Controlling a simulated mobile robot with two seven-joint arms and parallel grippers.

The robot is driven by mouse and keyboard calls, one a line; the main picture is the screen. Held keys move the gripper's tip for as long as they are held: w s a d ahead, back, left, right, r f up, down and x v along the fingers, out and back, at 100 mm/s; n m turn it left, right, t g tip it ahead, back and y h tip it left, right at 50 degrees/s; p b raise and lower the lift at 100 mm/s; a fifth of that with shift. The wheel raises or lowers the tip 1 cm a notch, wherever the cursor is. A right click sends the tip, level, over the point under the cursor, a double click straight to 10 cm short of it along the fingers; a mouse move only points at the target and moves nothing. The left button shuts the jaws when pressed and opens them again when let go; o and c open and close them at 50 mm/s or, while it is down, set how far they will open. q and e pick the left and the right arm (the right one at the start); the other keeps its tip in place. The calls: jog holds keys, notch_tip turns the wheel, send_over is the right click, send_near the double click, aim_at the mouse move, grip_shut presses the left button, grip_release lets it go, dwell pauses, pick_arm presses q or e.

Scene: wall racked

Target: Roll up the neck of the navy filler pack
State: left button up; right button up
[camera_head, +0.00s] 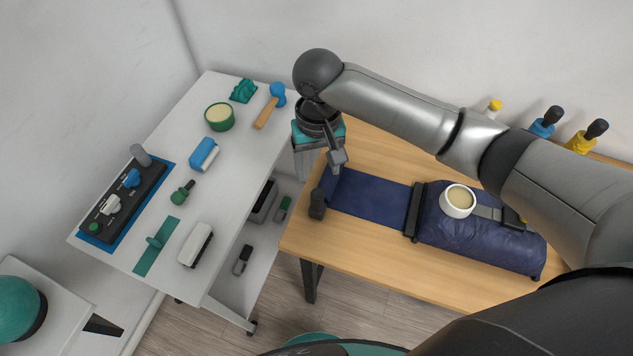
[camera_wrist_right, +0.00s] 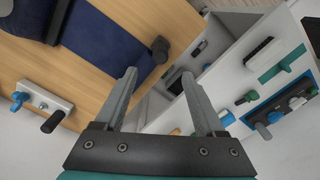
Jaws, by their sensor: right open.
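The navy filler pack (camera_head: 480,240) lies on the wooden table, plump at the right. Its flat neck (camera_head: 372,195) is spread out to the left and also shows in the wrist view (camera_wrist_right: 105,40). A dark bar (camera_head: 413,212) crosses the neck where it meets the pack. A dark knob (camera_head: 317,204) stands at the neck's left end, seen too in the wrist view (camera_wrist_right: 160,48). My right gripper (camera_head: 320,165) is above the table's left end, near the neck's end; its fingers (camera_wrist_right: 158,80) are apart and empty. My left gripper is not in view.
A white cup (camera_head: 457,201) sits on the pack. A white cart (camera_head: 150,220) left of the table holds several tools and a green bowl (camera_head: 219,117). Blue and yellow dark-handled items (camera_head: 547,122) stand along the wall. Bare wood lies in front of the neck.

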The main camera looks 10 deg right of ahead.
aim_at(318, 193)
notch_tip(318, 193, down, 4)
jog(key=shift+r, duration=0.1)
notch_tip(318, 193, down, 7)
jog(key=shift+f+b, duration=0.1)
jog(key=shift+b, duration=0.6)
jog(key=shift+f, duration=0.55)
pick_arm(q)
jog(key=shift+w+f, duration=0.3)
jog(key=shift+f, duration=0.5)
pick_arm(e)
jog(key=shift+f, duration=0.1)
jog(key=shift+c, duration=0.3)
grip_shut()
